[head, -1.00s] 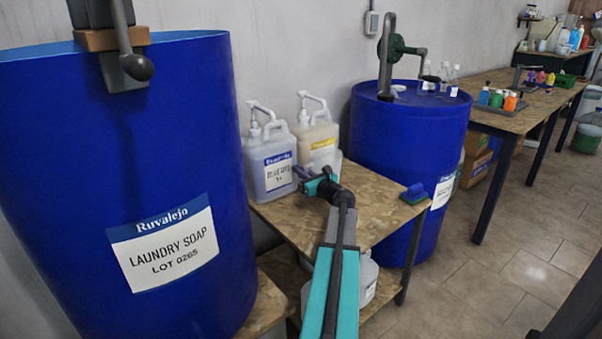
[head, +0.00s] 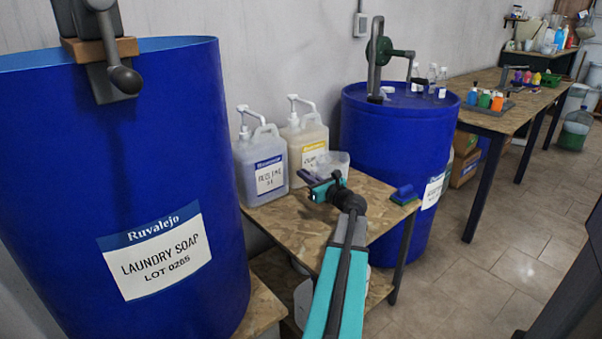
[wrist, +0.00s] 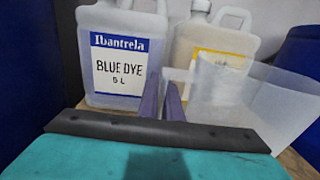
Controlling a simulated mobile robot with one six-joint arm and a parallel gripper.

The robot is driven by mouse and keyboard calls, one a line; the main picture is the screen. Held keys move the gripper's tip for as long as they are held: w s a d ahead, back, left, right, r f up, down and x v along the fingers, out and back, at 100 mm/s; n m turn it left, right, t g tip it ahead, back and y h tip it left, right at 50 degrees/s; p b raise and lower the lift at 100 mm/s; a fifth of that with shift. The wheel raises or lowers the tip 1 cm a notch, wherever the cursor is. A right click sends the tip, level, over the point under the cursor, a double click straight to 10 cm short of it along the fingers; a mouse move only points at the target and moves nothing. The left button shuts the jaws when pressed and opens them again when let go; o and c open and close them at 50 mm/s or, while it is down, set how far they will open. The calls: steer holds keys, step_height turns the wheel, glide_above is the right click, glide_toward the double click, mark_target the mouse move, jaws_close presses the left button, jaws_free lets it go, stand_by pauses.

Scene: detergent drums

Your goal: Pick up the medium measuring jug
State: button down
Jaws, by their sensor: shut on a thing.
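A clear, translucent measuring jug (head: 334,161) shows just beyond my gripper in the head view. In the wrist view the jug (wrist: 255,98) fills the right side, and its handle side meets the two purple fingers. My gripper (head: 312,182) is over the small chipboard table; in the wrist view its fingers (wrist: 163,98) are close together, shut on the jug's handle. The jug's base is hidden in the head view, so I cannot tell how far it is from the tabletop.
A blue dye can (head: 262,165) and a yellow-labelled can (head: 304,138), both with pumps, stand behind on the chipboard table (head: 370,192). A blue brush (head: 404,195) lies at its right edge. Large blue drums stand left (head: 130,180) and right (head: 400,135).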

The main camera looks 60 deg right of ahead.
steer(key=d+v, duration=0.1)
steer(key=v, duration=0.7)
steer(key=shift+s+d+r+p, duration=0.2)
steer(key=shift+s+r+p, duration=0.2)
steer(key=shift+s, duration=0.15)
stand_by(0.6)
